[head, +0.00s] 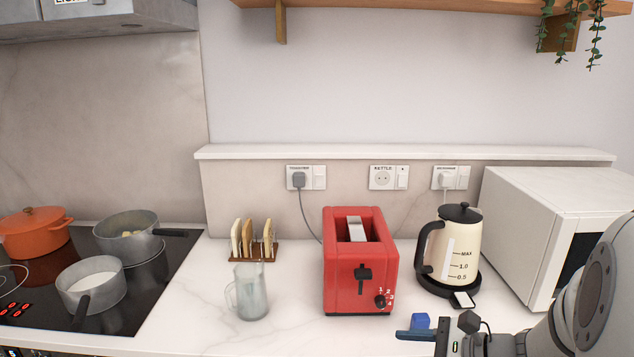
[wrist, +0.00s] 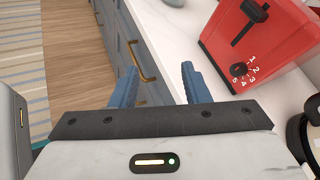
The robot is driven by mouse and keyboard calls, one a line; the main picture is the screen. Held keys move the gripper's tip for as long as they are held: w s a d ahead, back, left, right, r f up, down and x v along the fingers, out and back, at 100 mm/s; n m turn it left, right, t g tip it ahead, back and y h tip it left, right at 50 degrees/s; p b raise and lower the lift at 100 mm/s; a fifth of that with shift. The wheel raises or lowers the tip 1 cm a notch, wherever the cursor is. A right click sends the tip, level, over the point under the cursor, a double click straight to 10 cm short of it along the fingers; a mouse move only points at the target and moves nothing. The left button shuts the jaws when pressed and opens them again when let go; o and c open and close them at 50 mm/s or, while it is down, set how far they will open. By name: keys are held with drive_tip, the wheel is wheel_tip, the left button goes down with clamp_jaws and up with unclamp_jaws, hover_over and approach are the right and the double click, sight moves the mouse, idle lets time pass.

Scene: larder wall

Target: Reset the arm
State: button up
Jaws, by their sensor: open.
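My gripper (head: 420,328) is at the lower right of the head view, in front of the red toaster (head: 361,262) and the cream kettle (head: 457,246). In the wrist view, the two blue fingers of my gripper (wrist: 158,88) stand apart with nothing between them. They point past the counter's front edge toward the blue drawers and the floor. My arm comes in from the right edge of the head view.
The red toaster also shows in the wrist view (wrist: 275,25). A glass jug (head: 251,293) and a toast rack (head: 254,255) stand left of it. A microwave (head: 560,225) is at the right. Pans and an orange pot (head: 34,238) sit on the hob (head: 150,290). A shelf (head: 420,5) hangs above.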

drive_tip(key=s+a+f+n+g+h, duration=0.2)
drive_tip(key=s+a+n+g+h, duration=0.3)
drive_tip(key=s+n, duration=0.35)
drive_tip(key=d+r+n+h, duration=0.1)
drive_tip(key=n+h, duration=0.1)
drive_tip(key=n, duration=0.2)
drive_tip(key=s+d+n+h, duration=0.1)
drive_tip(key=n+h, duration=0.1)
drive_tip(key=n, duration=0.1)
drive_tip(key=d+r+n+h, duration=0.1)
drive_tip(key=d+n+h, duration=0.1)
drive_tip(key=n, duration=0.2)
drive_tip(key=shift+s+r+n+t, duration=0.35)
drive_tip(key=shift+t, duration=0.05)
